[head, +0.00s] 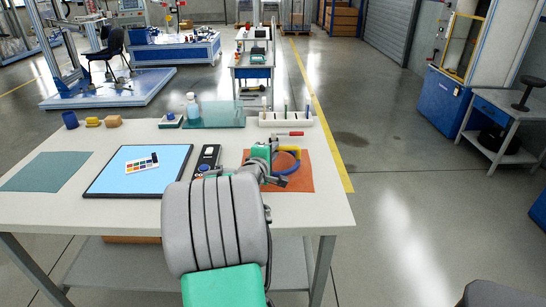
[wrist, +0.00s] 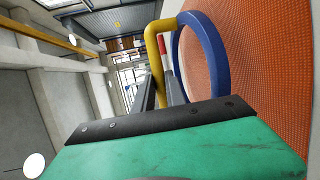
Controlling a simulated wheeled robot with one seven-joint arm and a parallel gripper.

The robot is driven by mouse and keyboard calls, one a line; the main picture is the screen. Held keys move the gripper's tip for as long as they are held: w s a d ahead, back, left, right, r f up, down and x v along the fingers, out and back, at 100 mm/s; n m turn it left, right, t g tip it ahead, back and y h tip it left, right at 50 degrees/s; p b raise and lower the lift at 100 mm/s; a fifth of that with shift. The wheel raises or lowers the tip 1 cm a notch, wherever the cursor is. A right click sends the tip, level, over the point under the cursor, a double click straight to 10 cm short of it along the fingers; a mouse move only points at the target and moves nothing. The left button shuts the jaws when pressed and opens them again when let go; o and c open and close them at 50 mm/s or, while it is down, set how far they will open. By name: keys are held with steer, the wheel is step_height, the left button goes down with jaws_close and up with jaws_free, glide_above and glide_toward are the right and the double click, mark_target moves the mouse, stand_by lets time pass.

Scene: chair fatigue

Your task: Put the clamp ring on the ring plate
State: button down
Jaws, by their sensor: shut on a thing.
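The clamp ring is a blue ring (wrist: 215,60) with a yellow bent handle (wrist: 156,55). My gripper (wrist: 160,92) is shut on the yellow handle, its dark jaws on either side of it. In the head view the blue ring (head: 287,171) shows over the orange square (head: 301,185) at the right of the table, beside my gripper (head: 276,163). The orange square looks like the ring plate and fills the right of the wrist view (wrist: 270,40). I cannot tell whether the ring touches it. My arm hides part of the square's left side.
On the white table (head: 130,212) lie a light-blue panel (head: 120,180) with a colour card, a teal mat (head: 47,172) and a black-and-grey device (head: 207,158). A red-handled tool (head: 290,134) and a white rack (head: 285,120) are behind the orange square. The table's right edge is close.

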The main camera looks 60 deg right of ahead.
steer(key=shift+w+a+f, duration=0.1)
steer(key=shift+f, duration=0.75)
steer(key=shift+a+f+b, duration=0.1)
steer(key=shift+f+b, duration=0.4)
steer(key=shift+f, duration=0.35)
steer(key=c, duration=1.7)
jaws_free()
steer(key=shift+f, duration=0.2)
steer(key=o, duration=0.3)
steer(key=shift+o, duration=0.2)
steer(key=shift+r, duration=0.45)
steer(key=shift+r+p, duration=0.65)
steer(key=shift+p, duration=0.1)
steer(key=v, duration=1.2)
steer(key=shift+f, duration=0.1)
